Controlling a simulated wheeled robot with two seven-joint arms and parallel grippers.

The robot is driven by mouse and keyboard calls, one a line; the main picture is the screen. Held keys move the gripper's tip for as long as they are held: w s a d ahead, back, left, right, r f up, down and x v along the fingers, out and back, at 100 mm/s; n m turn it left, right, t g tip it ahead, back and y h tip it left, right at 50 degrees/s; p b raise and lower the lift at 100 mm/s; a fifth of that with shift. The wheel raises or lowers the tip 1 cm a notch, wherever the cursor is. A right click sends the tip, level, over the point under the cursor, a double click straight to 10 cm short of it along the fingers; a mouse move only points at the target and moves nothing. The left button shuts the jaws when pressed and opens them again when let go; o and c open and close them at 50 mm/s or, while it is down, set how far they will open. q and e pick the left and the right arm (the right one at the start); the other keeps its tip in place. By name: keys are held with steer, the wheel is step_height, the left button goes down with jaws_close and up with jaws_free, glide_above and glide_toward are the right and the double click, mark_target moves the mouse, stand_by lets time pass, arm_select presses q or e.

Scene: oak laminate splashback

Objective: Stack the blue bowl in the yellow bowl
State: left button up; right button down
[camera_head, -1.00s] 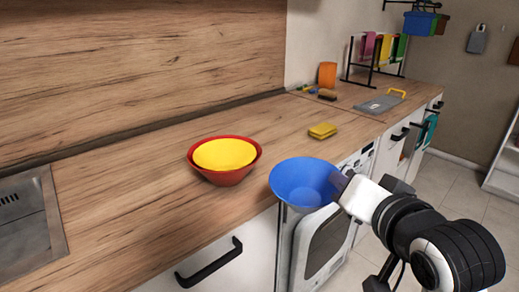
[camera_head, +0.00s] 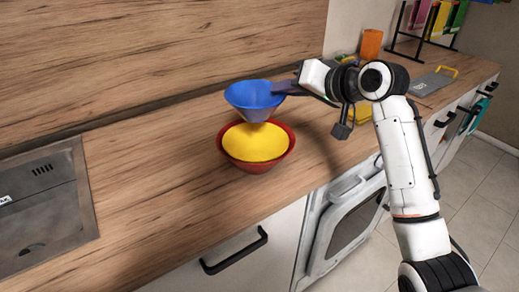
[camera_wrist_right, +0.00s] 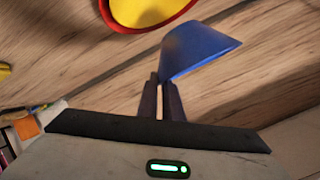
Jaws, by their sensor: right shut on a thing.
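The blue bowl (camera_head: 253,100) is held upright in the air, above the far part of the yellow bowl in the head view. My right gripper (camera_head: 284,88) is shut on its right rim. The wrist view shows the fingers (camera_wrist_right: 161,98) pinching the edge of the blue bowl (camera_wrist_right: 200,48). The yellow bowl (camera_head: 254,145) sits inside a red bowl (camera_head: 258,166) on the counter. In the wrist view the yellow bowl (camera_wrist_right: 145,10) and red rim are partly cut off at the top, apart from the blue bowl. My left gripper is not in view.
The wooden counter (camera_head: 150,170) is clear around the bowls. A sink (camera_head: 40,215) lies at left. The wooden splashback (camera_head: 150,45) rises behind.

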step_height(320, 180, down, 10)
steer(key=shift+w+r, duration=0.1)
steer(key=shift+r, duration=0.05)
stand_by(0.3)
steer(key=shift+f, duration=0.65)
steer(key=c, duration=2.3)
jaws_free()
steer(key=shift+o, duration=0.5)
steer(key=shift+r, duration=0.15)
steer(key=v, duration=1.2)
steer(key=shift+r, duration=0.45)
steer(key=shift+f, duration=0.1)
